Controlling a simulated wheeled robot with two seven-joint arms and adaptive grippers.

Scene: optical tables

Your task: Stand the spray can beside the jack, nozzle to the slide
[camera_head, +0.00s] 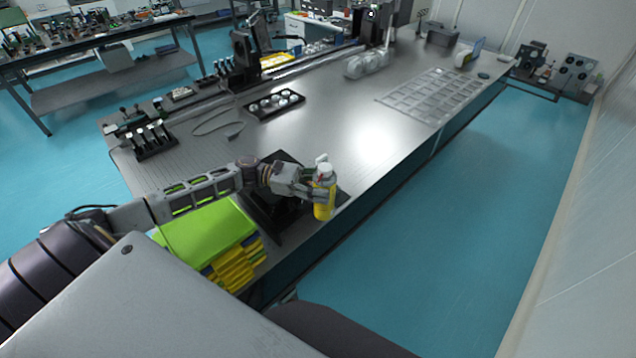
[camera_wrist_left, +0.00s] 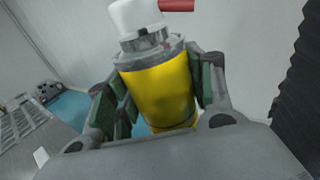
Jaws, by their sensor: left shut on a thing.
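A yellow spray can (camera_head: 323,209) with a white top is held upright near the front edge of the optical table. My left gripper (camera_head: 318,190) is shut on it. In the left wrist view the can (camera_wrist_left: 160,92) sits between the fingers of my left gripper (camera_wrist_left: 158,95), with a red nozzle (camera_wrist_left: 177,5) pointing right. A black jack (camera_head: 268,222) stands behind and left of the can, partly hidden by my left arm. I cannot tell whether the can touches the table. I cannot make out for sure which item is the slide. My right gripper is not seen.
A black tray of round parts (camera_head: 275,103) and a cable (camera_head: 217,122) lie farther back. The table's middle (camera_head: 330,130) is clear.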

